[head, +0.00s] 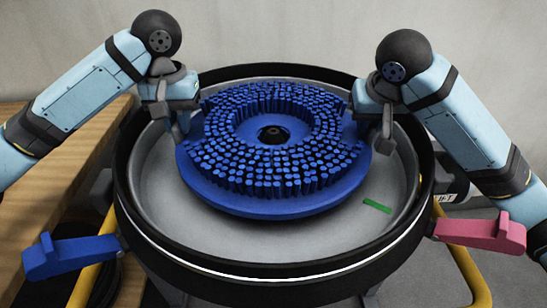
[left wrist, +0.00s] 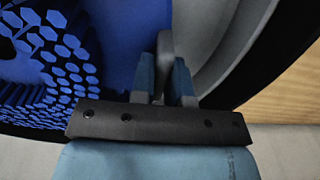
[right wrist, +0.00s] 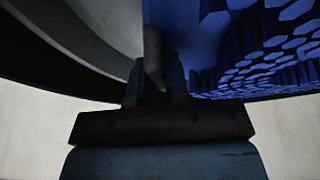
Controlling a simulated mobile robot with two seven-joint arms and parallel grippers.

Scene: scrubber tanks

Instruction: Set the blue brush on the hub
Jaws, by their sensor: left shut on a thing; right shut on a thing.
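The blue brush (head: 270,206) is a thick round disc with short bristles on top and a hole in its middle. It is inside the round tank (head: 160,225). A dark round piece, seemingly the hub (head: 273,133), shows through the hole. My left gripper (head: 180,125) is shut on a grey grip at the brush's left edge, also seen between the fingers in the left wrist view (left wrist: 165,75). My right gripper (head: 384,128) is shut on the matching grip at the right edge (right wrist: 154,75). The brush's underside is hidden; I cannot tell whether it rests on anything.
The tank's black rim (head: 270,268) surrounds the brush. A green strip (head: 377,206) lies on the grey floor at right. A blue lever (head: 70,256) and a pink lever (head: 482,231) stick out in front. A wooden bench (head: 30,225) stands at left.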

